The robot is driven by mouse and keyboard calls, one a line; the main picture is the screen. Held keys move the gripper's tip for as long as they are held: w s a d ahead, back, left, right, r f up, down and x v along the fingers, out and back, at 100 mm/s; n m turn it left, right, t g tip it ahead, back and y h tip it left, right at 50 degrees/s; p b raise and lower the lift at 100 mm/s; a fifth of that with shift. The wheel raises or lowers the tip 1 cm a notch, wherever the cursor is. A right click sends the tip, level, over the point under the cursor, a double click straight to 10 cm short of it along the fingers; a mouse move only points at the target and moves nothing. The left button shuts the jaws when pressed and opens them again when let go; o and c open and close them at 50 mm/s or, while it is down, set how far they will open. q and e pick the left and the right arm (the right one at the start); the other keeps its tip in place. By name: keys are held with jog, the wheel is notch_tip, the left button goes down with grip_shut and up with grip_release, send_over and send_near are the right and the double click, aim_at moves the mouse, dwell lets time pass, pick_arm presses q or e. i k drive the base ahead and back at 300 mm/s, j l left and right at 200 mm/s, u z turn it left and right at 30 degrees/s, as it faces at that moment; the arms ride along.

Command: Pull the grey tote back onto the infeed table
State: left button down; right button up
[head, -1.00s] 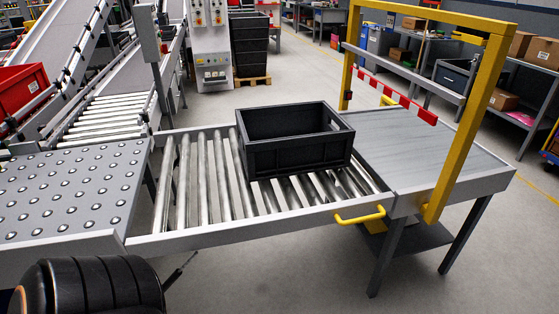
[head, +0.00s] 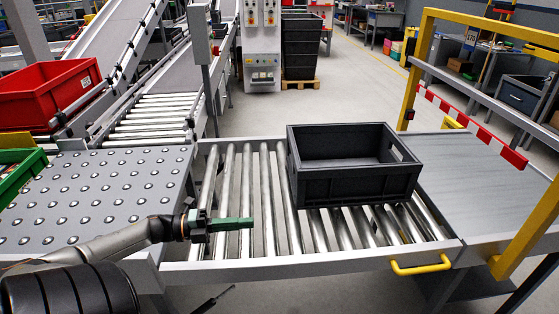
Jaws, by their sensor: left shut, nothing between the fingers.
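The dark grey tote (head: 352,185), open-topped and apparently empty, stands upright on the roller section (head: 265,200), toward its right end. Right of the rollers is a flat grey table (head: 475,172) under a yellow frame; left of them is a grey ball-transfer table (head: 95,195). I cannot tell which one is the infeed table. My left gripper (head: 232,224) has green fingers, shut and empty. It is over the left part of the rollers near the front rail, left of the tote and apart from it. My right gripper is not in view.
A yellow handle (head: 420,265) sticks out from the front rail. The yellow frame (head: 410,95) with a red-and-white bar (head: 470,122) stands at the right. A red tote (head: 48,95) and a green tote (head: 20,180) are at the left. The rollers between gripper and tote are clear.

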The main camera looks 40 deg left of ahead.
aim_at(330, 165)
jog(key=i+j, duration=0.25)
jog(key=j, duration=0.15)
jog(key=i+j, duration=0.2)
jog(key=j, duration=0.2)
jog(key=i+j, duration=0.25)
jog(key=j, duration=0.2)
